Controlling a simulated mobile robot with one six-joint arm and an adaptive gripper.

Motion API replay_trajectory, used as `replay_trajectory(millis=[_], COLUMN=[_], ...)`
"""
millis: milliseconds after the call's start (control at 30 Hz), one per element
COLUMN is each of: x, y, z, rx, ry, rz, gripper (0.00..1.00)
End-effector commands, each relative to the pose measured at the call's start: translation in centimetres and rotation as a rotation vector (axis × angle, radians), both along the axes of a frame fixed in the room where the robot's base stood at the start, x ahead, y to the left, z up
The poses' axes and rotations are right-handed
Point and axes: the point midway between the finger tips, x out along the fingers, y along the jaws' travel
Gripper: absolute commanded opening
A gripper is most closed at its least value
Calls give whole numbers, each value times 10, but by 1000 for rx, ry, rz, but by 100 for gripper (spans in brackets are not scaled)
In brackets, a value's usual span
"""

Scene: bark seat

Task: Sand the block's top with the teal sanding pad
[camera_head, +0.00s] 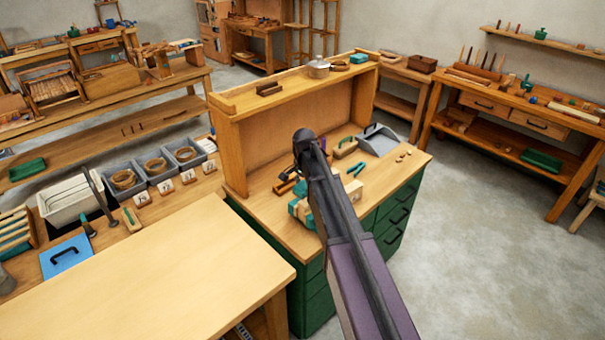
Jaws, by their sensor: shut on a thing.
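My gripper (298,176) is over the green-drawered workbench, mostly hidden behind my own dark arm. It is shut on the teal sanding pad (300,188), a small teal patch of which shows beside the arm. The pale wooden block (302,209) is just below the pad, with teal pieces at its sides that look like holder jaws. My arm covers part of the block. Whether the pad touches the block's top cannot be told from this view.
On the bench top (345,196) lie teal pliers (355,165), a wooden-handled brush (345,147) and a grey dustpan (380,139). A raised wooden shelf (290,125) stands behind. A bare pale table (150,270) is at the front left. Open floor (480,260) is at the right.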

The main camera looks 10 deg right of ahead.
Motion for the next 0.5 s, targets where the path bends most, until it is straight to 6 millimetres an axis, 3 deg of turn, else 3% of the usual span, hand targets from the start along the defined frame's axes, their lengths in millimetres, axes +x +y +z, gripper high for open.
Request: replay_trajectory(millis=[100,500], x=[9,11], y=[3,3], z=[9,10], rx=[0,0], ry=[0,0], rz=[-1,-2], gripper=[32,32])
